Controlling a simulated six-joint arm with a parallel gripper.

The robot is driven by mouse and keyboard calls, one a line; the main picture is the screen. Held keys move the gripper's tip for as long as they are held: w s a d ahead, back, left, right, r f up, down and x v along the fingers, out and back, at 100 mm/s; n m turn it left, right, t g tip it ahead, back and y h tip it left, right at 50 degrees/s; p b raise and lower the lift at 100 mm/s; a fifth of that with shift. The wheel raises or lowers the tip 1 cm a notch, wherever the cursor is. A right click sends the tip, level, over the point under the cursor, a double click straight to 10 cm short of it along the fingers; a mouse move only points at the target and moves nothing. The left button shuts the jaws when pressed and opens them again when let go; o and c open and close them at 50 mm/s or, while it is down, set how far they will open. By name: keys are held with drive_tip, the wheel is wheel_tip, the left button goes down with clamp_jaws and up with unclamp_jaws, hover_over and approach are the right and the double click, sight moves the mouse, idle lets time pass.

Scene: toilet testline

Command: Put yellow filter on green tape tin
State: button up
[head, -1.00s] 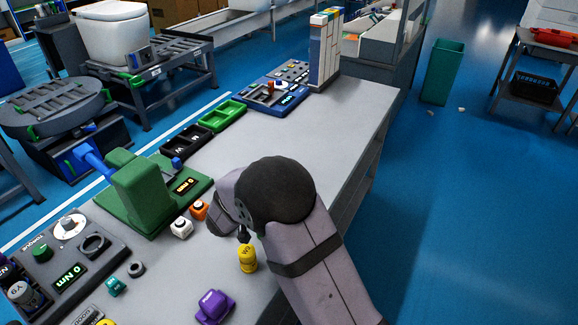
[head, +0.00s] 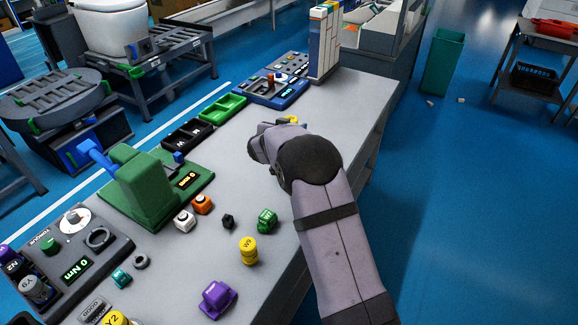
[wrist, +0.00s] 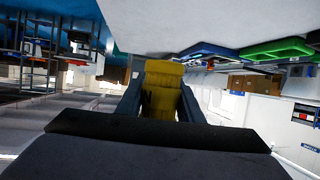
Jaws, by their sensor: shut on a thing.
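My gripper (head: 284,123) is over the middle of the grey bench, partly hidden by my wrist in the head view. It is shut on a yellow piece (wrist: 163,88), taken to be the yellow filter. In the wrist view this piece sits between the two dark fingers and has a dark mark. A bit of its yellow (head: 292,119) shows beyond my wrist in the head view. A green open tray (head: 222,108), possibly the green tape tin, lies to the left of my gripper, apart from it. It also shows in the wrist view (wrist: 275,48).
A tall white-and-yellow stack (head: 324,45) stands at the far end. A green block (head: 266,220), a yellow cylinder (head: 248,251) and a purple piece (head: 216,298) stand nearer on the bench.

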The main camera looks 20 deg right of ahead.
drive_tip(key=shift+a+f+p, duration=0.15)
drive_tip(key=shift+f+p, duration=0.05)
drive_tip(key=shift+f, duration=2.4)
drive_tip(key=shift+a+f+p, duration=0.1)
drive_tip(key=shift+f+p, duration=0.05)
drive_tip(key=shift+f, duration=2.45)
drive_tip(key=shift+f, duration=0.2)
drive_tip(key=o, duration=1.1)
drive_tip(key=shift+r, duration=0.1)
